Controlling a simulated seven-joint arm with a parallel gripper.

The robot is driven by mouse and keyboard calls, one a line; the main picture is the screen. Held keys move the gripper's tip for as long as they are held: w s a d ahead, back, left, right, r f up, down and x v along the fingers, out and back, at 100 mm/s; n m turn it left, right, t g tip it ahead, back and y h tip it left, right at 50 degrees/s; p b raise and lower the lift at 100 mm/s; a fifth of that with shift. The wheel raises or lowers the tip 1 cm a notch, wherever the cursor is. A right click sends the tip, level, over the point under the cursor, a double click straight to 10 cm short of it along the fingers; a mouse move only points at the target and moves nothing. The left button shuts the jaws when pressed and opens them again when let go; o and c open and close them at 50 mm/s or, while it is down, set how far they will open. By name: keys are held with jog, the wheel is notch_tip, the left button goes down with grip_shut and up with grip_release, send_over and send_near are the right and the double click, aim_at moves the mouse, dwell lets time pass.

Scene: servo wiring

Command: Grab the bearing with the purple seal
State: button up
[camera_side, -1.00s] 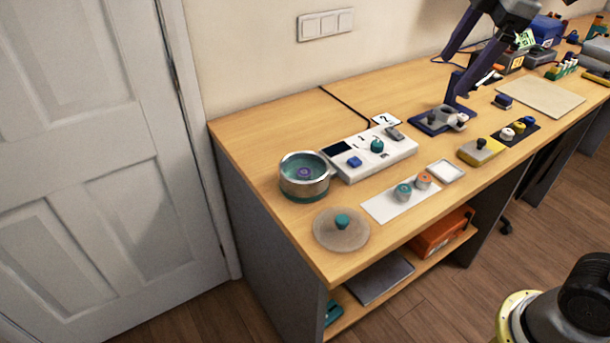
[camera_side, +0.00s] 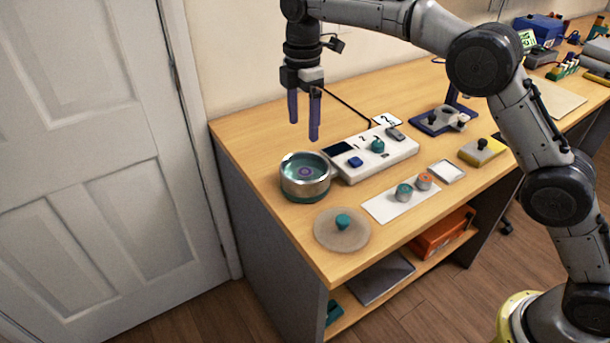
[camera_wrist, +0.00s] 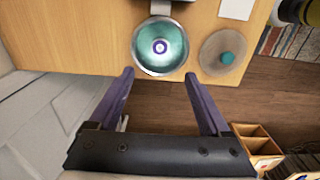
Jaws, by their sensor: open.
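The bearing with the purple seal (camera_side: 305,172) lies inside a round metal bowl (camera_side: 304,190) with a teal inside, at the near left corner of the bench. In the wrist view the bearing (camera_wrist: 160,47) shows as a small ring with a purple band and pale centre, in the middle of the bowl (camera_wrist: 141,63). My gripper (camera_side: 304,133) is open and empty, with two purple fingers pointing down, above the bench and the bowl. In the wrist view my gripper (camera_wrist: 160,76) has its fingers spread wide, with the bowl beyond the tips.
A round lid with a teal knob (camera_side: 342,230) lies in front of the bowl. A white control box (camera_side: 372,158) stands right of the bowl. A white mat (camera_side: 384,209) with a teal-sided and an orange-topped bearing lies nearer the front edge.

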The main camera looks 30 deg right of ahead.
send_over(305, 172)
jog(key=f, duration=0.7)
jog(key=shift+a+f, duration=0.2)
jog(key=shift+f, duration=0.15)
jog(key=shift+d+f, duration=0.15)
jog(key=shift+f, duration=1.25)
jog(key=shift+d+f, duration=0.1)
jog(key=shift+f, duration=1.25)
grip_shut()
